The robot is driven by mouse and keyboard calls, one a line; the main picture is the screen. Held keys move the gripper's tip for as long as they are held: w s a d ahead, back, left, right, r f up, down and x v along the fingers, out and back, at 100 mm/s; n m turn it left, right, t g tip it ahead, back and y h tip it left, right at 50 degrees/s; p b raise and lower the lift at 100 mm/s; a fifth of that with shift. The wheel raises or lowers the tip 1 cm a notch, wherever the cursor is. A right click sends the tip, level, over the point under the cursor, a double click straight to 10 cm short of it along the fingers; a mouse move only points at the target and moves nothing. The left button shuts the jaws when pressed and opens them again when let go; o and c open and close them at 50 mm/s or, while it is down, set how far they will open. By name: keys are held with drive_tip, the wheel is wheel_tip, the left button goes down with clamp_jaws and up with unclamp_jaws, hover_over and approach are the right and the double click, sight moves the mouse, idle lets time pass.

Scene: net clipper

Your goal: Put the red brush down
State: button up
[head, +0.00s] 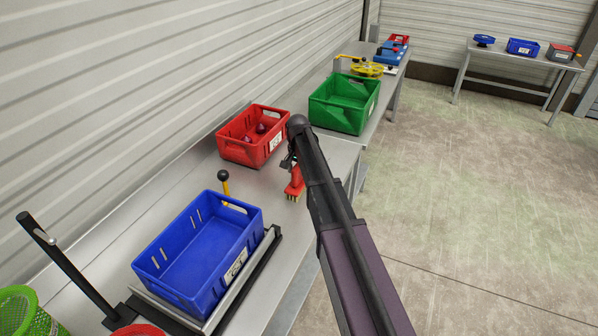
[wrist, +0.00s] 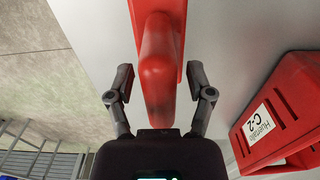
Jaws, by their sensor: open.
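The red brush (head: 295,184) is on the grey metal table, bristles downward, beside my arm in the head view. In the wrist view the red brush (wrist: 158,60) lies between the two fingers of my gripper (wrist: 160,88). The fingers are spread, with a gap on each side of the brush handle. In the head view my gripper is mostly hidden behind my arm.
A red crate (head: 226,149) with small dark red items stands left of the brush. It also shows in the wrist view (wrist: 290,140). A green crate (head: 335,117) stands behind, and a blue crate (head: 172,275) in front. Bare table (head: 262,190) lies around the brush.

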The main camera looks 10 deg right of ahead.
drive_tip(key=shift+r+p, duration=6.05)
drive_tip(key=shift+r, duration=0.05)
drive_tip(key=s+n, duration=0.7)
drive_tip(key=s, duration=2.2)
drive_tip(key=shift+d, duration=0.3)
wheel_tip(320, 180, down, 7)
drive_tip(key=b, duration=0.7)
drive_tip(key=shift+r, duration=0.1)
